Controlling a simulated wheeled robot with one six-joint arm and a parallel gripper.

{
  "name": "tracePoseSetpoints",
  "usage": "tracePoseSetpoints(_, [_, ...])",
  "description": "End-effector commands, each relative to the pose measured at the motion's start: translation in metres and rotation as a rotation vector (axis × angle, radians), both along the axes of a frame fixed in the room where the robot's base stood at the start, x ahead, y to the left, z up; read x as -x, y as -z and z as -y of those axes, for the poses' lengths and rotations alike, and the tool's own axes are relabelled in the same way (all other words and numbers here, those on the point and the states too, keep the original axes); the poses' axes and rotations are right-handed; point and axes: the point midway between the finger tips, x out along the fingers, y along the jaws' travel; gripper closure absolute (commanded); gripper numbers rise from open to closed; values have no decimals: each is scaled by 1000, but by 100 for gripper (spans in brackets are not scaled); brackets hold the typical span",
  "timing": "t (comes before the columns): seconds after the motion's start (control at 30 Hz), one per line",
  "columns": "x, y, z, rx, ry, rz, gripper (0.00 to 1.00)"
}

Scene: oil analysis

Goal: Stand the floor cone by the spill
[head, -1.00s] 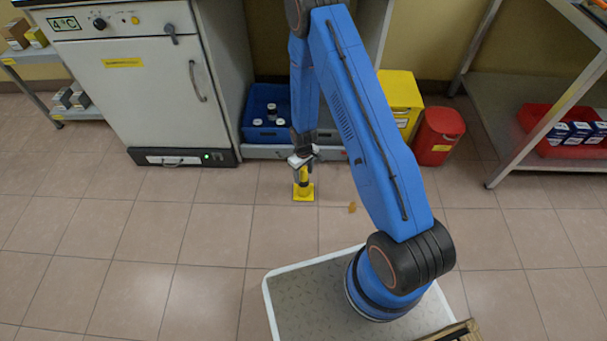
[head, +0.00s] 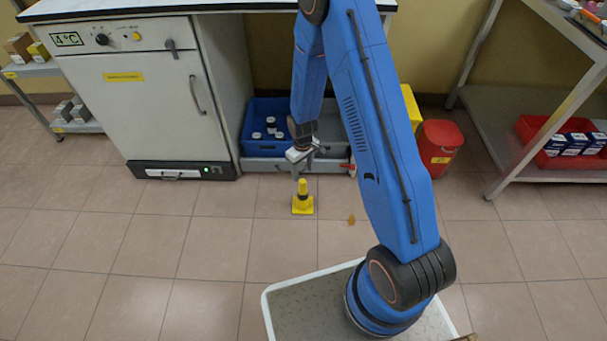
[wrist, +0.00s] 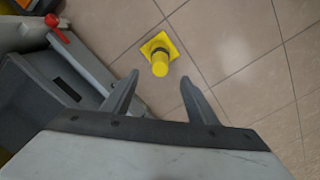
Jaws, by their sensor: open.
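The yellow floor cone (head: 302,199) with a dark band stands upright on its square base on the tiled floor. It also shows in the wrist view (wrist: 160,62), beyond my fingertips. The spill (head: 351,220) is a small orange-brown patch on the floor, a short way to the right of the cone in the head view. I do not make it out in the wrist view. My gripper (head: 301,170) is open and empty, above the cone and apart from it; its two fingers spread in the wrist view (wrist: 158,88).
A blue crate (head: 258,143) with several dark bottles sits on a grey low platform behind the cone. A red bin (head: 437,148) stands at the right, by a metal shelf. A white cabinet (head: 140,100) stands at the left. The front floor is clear.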

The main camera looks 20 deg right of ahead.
Motion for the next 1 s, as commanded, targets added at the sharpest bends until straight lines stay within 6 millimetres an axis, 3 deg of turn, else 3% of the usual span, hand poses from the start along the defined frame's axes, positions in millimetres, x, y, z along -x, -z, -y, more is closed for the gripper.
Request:
tracePoseSetpoints(0.2, [0,-7,0,0,2,2,47])
tracePoseSetpoints(0.33, [-2,-29,2,-2,14,16,47])
tracePoseSetpoints(0.67, [6,-142,13,-11,82,80,47])
tracePoseSetpoints(1.0, [41,-250,27,-23,157,144,47])
